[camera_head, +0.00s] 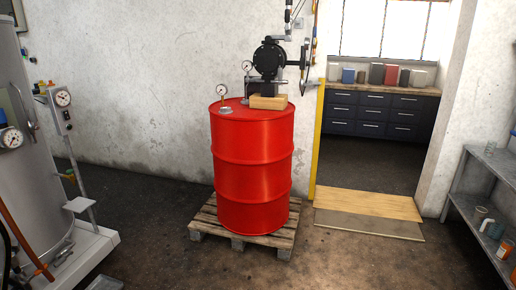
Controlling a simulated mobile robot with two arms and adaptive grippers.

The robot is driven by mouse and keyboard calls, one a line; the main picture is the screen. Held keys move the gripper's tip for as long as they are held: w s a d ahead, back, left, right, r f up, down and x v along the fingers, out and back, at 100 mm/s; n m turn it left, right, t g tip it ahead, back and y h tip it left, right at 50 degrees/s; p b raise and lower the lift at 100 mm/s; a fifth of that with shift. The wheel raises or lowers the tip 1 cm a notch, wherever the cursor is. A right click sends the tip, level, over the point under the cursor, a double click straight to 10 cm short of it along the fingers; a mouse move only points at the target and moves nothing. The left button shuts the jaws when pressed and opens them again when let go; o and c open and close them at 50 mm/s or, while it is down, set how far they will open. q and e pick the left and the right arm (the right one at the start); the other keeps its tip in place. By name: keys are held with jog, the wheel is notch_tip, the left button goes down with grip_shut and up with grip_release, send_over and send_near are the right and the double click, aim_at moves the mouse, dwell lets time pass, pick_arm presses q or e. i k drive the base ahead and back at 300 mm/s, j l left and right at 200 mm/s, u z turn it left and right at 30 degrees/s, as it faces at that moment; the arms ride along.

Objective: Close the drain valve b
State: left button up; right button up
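No part labelled as drain valve b can be made out. A large grey-white tank (28,150) stands at the left edge, with a white gauge (11,138) and a second gauge (63,98) on a small box. A small fitting with orange and yellow parts (68,176) sits low on the tank's right side. An orange pipe or hose (25,240) runs down its front. I cannot tell whether any of these belongs to the valve. Neither of my grippers is in view.
A red drum (252,170) stands on a wooden pallet (238,242), with a black pump (268,58) above it. A doorway with a wooden ramp (368,203) opens at right. A metal shelf (490,178) stands at the right edge. The floor between tank and pallet is clear.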

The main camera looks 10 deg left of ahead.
aim_at(62, 260)
jog(key=i+u, duration=0.75)
jog(key=i+l+u, duration=0.4)
jog(key=i, duration=0.15)
jog(key=i+j+u, duration=0.2)
jog(key=u, duration=0.2)
jog(key=i+u, duration=0.4)
jog(key=i+j+u, duration=0.1)
jog(key=u, duration=0.3)
jog(key=i, duration=0.1)
